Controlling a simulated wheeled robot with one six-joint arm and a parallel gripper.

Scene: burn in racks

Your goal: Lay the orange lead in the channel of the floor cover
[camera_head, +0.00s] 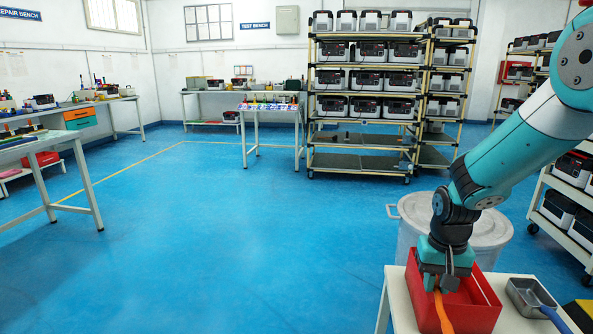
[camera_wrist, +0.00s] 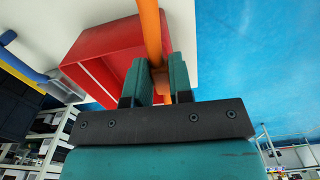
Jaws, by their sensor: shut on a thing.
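The orange lead (camera_head: 442,316) hangs over the front wall of a red bin in the head view. In the wrist view the orange lead (camera_wrist: 151,30) runs from between my fingers to the top edge. My gripper (camera_head: 441,284) points down at the red bin (camera_head: 478,312) and is shut on the lead. In the wrist view my gripper (camera_wrist: 157,82) has its two teal fingers on either side of the lead, with the red bin (camera_wrist: 105,48) behind them. I cannot make out the floor cover or its channel in either view.
The bin stands on a white table (camera_head: 398,301) beside a grey tray (camera_head: 535,298) with a blue-handled tool (camera_head: 553,318). A lidded grey drum (camera_head: 470,225) stands behind it. Loaded racks (camera_head: 365,110) stand farther back. The blue floor (camera_head: 230,230) at left is clear.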

